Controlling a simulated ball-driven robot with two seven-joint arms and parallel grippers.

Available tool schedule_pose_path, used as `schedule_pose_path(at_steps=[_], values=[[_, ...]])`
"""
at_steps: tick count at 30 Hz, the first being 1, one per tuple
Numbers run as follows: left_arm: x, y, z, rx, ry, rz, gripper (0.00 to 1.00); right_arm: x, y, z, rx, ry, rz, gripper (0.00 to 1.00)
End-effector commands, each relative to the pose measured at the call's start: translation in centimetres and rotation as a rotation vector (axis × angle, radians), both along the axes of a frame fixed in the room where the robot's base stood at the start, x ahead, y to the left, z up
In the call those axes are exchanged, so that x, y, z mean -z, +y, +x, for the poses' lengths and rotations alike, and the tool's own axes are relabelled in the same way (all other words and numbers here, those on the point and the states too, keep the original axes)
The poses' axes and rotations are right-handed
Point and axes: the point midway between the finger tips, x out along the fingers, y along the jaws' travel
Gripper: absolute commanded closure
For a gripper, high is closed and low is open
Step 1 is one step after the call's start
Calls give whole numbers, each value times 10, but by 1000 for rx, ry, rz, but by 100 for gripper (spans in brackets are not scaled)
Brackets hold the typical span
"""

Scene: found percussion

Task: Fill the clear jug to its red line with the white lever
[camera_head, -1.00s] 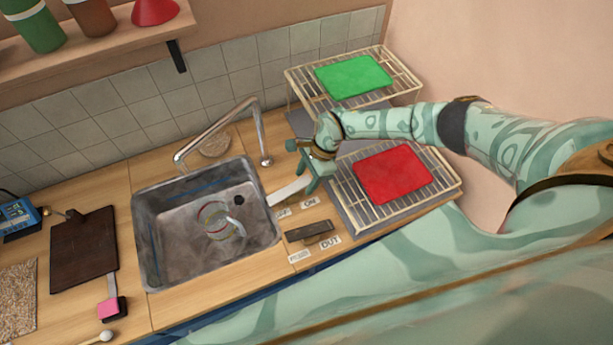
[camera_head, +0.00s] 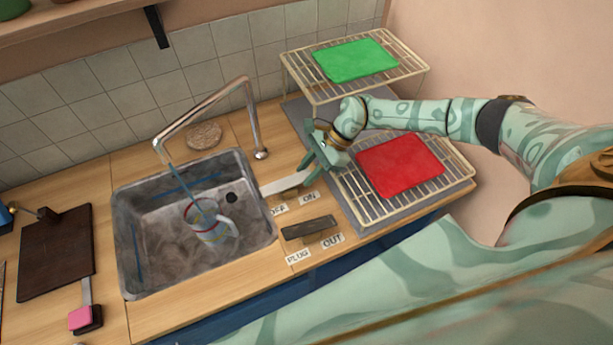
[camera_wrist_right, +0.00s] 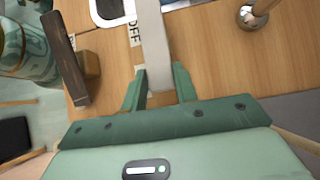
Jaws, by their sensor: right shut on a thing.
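The clear jug (camera_head: 209,222) stands in the sink, below the spout, with its handle to the right. A red line shows near its rim and a yellowish line lower down. A thin bluish stream of water (camera_head: 180,181) falls from the tap's spout toward the jug. The water level inside is hard to tell. My right gripper (camera_head: 313,160) is shut on the white lever (camera_head: 285,184) right of the sink. In the right wrist view the lever (camera_wrist_right: 154,45) lies between the fingers (camera_wrist_right: 161,87). My left gripper is not in view.
The sink (camera_head: 150,282) sits in a wooden counter. A dark plug lever (camera_head: 308,228) lies in front of the white lever. Wire racks with a red mat (camera_head: 400,165) and a green mat (camera_head: 355,60) stand right and behind. A dark board (camera_head: 55,250) lies on the left.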

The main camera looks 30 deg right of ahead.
Motion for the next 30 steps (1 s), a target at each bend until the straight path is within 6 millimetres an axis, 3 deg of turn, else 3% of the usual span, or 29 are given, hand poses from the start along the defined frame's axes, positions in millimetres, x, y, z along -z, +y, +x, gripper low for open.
schedule_pose_path(at_steps=[10, 11, 13, 23, 30], values=[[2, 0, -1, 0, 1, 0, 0, 1, -1, -1, -1, 0, 7, 94], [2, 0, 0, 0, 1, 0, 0, 1, -1, -1, -1, 0, 7, 65], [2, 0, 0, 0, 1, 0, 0, 1, -1, -1, -1, 0, 7, 49], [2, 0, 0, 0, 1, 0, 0, -2, -3, -1, -1, -1, 7, 49], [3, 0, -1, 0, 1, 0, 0, -36, -32, -2, 1, -3, 6, 49]])
